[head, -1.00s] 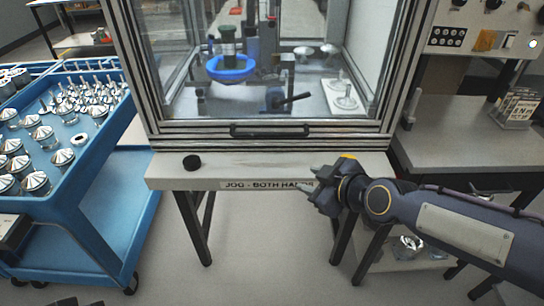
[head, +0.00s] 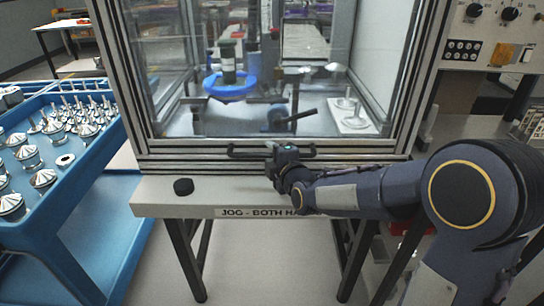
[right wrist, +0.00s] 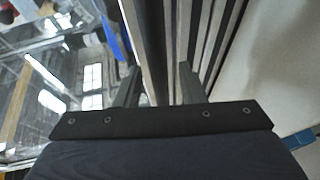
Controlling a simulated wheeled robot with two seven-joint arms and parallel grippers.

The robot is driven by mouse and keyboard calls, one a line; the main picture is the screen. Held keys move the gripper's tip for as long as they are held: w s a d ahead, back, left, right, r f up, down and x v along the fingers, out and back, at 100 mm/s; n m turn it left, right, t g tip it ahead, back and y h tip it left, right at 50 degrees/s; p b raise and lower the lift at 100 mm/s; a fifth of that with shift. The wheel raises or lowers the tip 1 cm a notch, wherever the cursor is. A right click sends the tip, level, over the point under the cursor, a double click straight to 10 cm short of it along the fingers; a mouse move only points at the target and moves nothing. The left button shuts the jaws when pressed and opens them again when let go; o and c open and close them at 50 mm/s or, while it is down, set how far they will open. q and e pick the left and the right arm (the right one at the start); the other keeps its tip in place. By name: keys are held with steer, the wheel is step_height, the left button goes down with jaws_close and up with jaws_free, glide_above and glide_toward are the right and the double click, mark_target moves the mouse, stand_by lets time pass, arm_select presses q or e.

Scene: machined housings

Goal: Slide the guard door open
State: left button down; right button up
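The guard door (head: 165,80) is a clear panel in a metal frame across the front of the machine enclosure. Its black horizontal bar handle (head: 240,151) sits on the lower rail. My right gripper (head: 283,150) is at the middle of the handle and covers part of it. In the right wrist view its two fingers (right wrist: 158,84) stand apart, with the door's metal rails (right wrist: 150,40) behind them. I cannot tell whether the handle lies between the fingers or touches them. My left gripper is not in view.
A black knob (head: 183,187) stands on the ledge (head: 155,195) below the door. A blue cart (head: 95,165) with metal parts is at the left. A control panel (head: 490,40) is at the upper right. Inside the enclosure are a blue ring (head: 232,92) and fixtures.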

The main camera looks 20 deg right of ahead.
steer(key=shift+w, duration=0.2)
steer(key=shift+c, duration=0.5)
jaws_close()
